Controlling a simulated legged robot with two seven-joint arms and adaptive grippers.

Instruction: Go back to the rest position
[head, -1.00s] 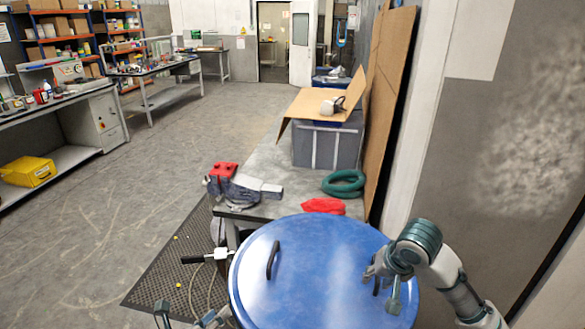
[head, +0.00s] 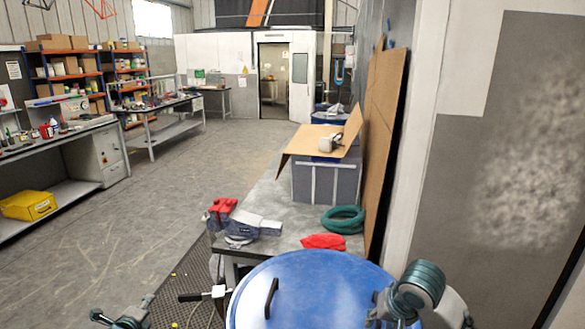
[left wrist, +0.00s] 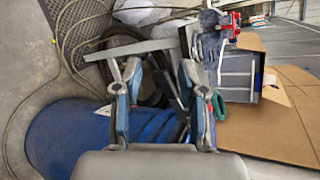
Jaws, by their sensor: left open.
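My left gripper (head: 123,311) is at the bottom left of the head view, left of the blue drum. In the left wrist view its two fingers (left wrist: 157,78) stand apart with nothing clearly held between them. My right gripper (head: 379,311) is at the bottom right, over the right side of the blue lid. Its arm link hides part of it, and whether its fingers are open does not show.
Beyond the drum stands a grey bench (head: 275,203) with a red and grey vise (head: 235,219), a red cloth (head: 323,241), a green hose (head: 343,219) and a grey bin (head: 325,183) under cardboard. A wall closes the right side. Open floor (head: 150,215) lies to the left.

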